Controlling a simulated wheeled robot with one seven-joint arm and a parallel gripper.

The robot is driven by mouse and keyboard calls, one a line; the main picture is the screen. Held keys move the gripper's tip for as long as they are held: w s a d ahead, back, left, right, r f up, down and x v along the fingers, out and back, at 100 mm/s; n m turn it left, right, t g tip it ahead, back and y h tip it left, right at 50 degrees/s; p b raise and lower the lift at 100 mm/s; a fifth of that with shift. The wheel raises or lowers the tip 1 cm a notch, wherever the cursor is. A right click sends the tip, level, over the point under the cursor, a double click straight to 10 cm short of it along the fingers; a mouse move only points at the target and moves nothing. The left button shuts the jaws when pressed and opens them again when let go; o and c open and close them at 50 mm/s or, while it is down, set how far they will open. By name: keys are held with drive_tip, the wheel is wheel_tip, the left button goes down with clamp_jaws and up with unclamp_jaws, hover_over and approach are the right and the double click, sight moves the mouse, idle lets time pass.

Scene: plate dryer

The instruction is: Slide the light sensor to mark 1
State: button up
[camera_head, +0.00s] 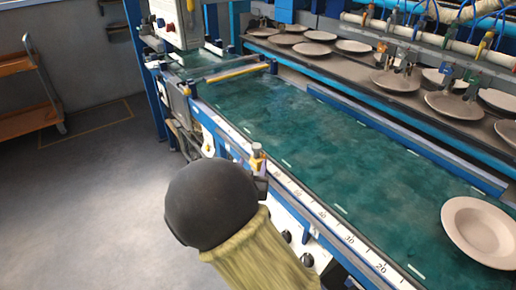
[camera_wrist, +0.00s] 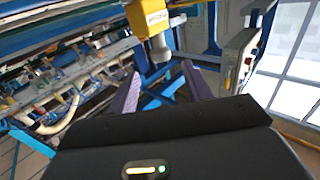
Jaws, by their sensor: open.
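The light sensor, a small yellow block with a grey tip, stands by the front rail of the green belt in the head view (camera_head: 257,157). In the wrist view it shows at the top centre (camera_wrist: 150,18), with its grey rounded end pointing down. My gripper (camera_wrist: 161,72) is open, with its two purple fingers apart. The sensor's lower end appears in the gap between the fingertips; I cannot tell whether they touch it. In the head view, my dark wrist hides most of the gripper. The numbered scale (camera_head: 345,232) runs along the front rail; mark 1 is not readable.
A pale plate (camera_head: 480,231) lies on the green belt (camera_head: 330,155) at the right. Several more plates stand on the dark back conveyor (camera_head: 345,63). A control box (camera_head: 176,22) is at the far end. An orange cart (camera_head: 28,95) stands left, with open floor before it.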

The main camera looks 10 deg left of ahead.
sight(256, 151)
drive_tip(key=w, duration=0.8)
drive_tip(key=shift+w+a, duration=0.25)
drive_tip(key=shift+w, duration=0.05)
clamp_jaws()
